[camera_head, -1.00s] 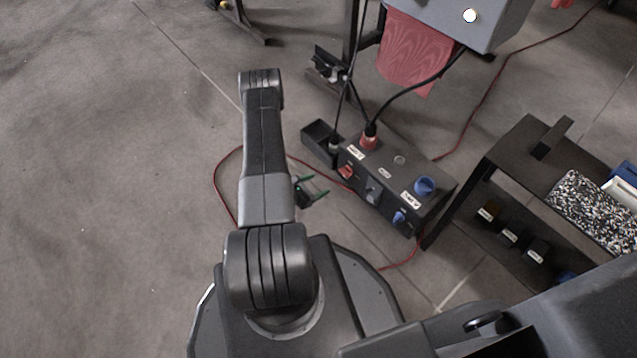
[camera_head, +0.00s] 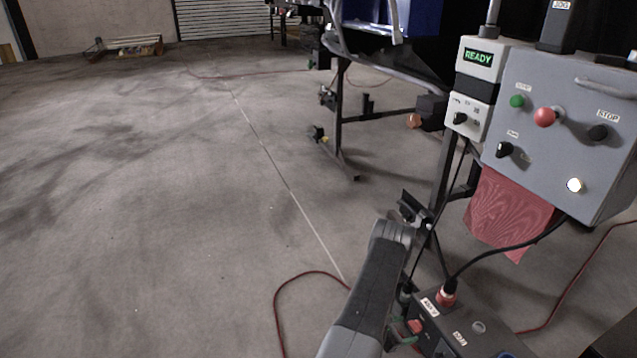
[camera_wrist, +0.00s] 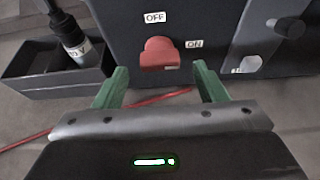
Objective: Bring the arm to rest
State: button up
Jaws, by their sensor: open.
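My gripper (camera_wrist: 156,88) is open and empty in the wrist view, with its two green fingers apart. Beyond them is a dark box with a red rotary switch (camera_wrist: 160,54) between OFF and ON labels. The fingers look apart from the switch, though the exact gap is hard to judge. In the head view my arm (camera_head: 372,285) reaches up from the bottom, beside the dark socket box (camera_head: 470,335) at the lower right. A bit of green finger shows there, mostly hidden behind the arm.
A grey control panel (camera_head: 570,130) with buttons and a READY display (camera_head: 478,57) stands at the right. A red cloth (camera_head: 508,212) hangs under it. A black tray (camera_wrist: 60,82) holds a plug. A red cable (camera_head: 290,285) crosses the floor; the left floor is clear.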

aim_at(411, 328)
jog(key=shift+b+x, duration=0.4)
jog(key=shift+x, duration=1.15)
